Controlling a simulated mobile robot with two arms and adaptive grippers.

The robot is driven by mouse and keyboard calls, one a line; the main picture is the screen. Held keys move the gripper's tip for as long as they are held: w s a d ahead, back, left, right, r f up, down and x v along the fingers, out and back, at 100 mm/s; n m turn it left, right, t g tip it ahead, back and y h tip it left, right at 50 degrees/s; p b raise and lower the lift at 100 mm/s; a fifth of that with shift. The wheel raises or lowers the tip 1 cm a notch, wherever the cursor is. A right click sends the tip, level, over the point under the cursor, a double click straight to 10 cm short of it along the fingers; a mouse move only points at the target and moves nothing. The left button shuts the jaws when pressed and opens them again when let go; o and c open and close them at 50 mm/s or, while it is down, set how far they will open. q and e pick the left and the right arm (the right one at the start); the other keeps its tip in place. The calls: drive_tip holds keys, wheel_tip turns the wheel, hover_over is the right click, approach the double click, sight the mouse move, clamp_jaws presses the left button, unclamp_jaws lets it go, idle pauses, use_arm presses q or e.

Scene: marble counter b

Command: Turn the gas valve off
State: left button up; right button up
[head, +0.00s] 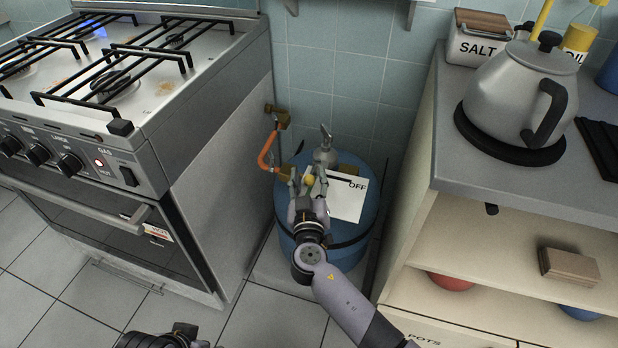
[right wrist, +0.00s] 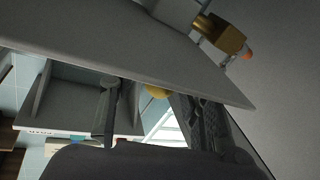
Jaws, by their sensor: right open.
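A blue gas cylinder (head: 290,240) stands on the floor between stove and cabinet. My right gripper (head: 308,182) is open over the cylinder's top, left of the card's lettering. A small yellow piece (head: 309,181) shows between its fingers; it also shows between them in the right wrist view (right wrist: 156,90), partly behind the card. I cannot tell whether the fingers touch it. Part of my left arm (head: 165,338) shows at the bottom edge; its fingers are not clear.
An orange hose (head: 267,150) runs from the brass wall tap (head: 277,115) to the cylinder. The stove (head: 150,90) is close on the left, with a blue glow at a rear burner. The counter and shelves (head: 480,240) close in on the right, with a kettle (head: 520,85).

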drive_tip(key=shift+c, duration=0.4)
clamp_jaws()
idle(0.5)
